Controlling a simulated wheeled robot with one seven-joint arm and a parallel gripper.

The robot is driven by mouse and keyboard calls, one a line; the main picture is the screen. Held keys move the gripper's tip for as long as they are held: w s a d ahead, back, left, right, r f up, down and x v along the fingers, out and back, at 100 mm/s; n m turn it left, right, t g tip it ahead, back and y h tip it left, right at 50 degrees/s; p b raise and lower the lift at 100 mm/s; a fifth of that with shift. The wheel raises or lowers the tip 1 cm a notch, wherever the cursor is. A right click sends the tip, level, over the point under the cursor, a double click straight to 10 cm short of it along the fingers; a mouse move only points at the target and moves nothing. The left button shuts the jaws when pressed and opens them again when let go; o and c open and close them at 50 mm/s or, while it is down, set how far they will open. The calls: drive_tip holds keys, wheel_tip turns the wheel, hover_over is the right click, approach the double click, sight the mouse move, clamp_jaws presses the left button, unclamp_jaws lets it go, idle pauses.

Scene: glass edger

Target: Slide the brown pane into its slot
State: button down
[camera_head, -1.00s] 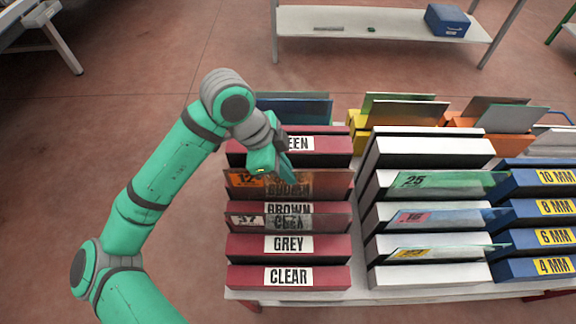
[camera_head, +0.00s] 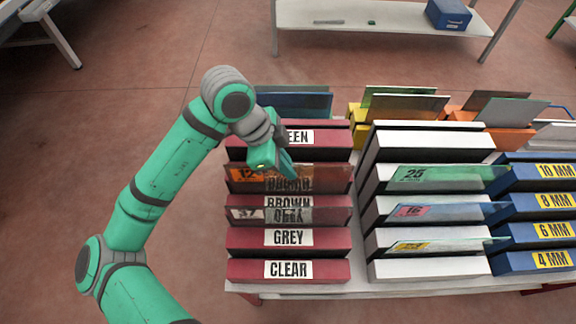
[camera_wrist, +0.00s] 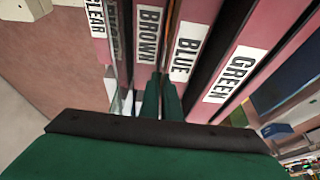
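The brown pane (camera_head: 335,178) stands upright between the bars labelled BROWN and BLUE of the red rack. It is see-through and carries an orange label reading 12 at its left end. Its lower edge is behind the BROWN bar (camera_head: 340,203), so I cannot tell how deep it sits. My gripper (camera_head: 289,170) points down at the pane's top edge. In the wrist view the two green fingers (camera_wrist: 160,82) are close together on the thin pane edge, between the BROWN bar (camera_wrist: 148,42) and the BLUE bar (camera_wrist: 190,50).
A clear pane (camera_head: 325,216) labelled 37 stands in front of the BROWN bar. The GREY bar (camera_head: 250,238) and CLEAR bar (camera_head: 240,269) are nearer, the GREEN bar (camera_head: 335,137) farther. White racks (camera_head: 430,268) with panes are to the right. The floor at left is open.

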drive_tip(key=shift+f, duration=0.25)
drive_tip(key=c, duration=1.9)
unclamp_jaws()
drive_tip(key=v, duration=1)
drive_tip(key=shift+a+r, duration=0.3)
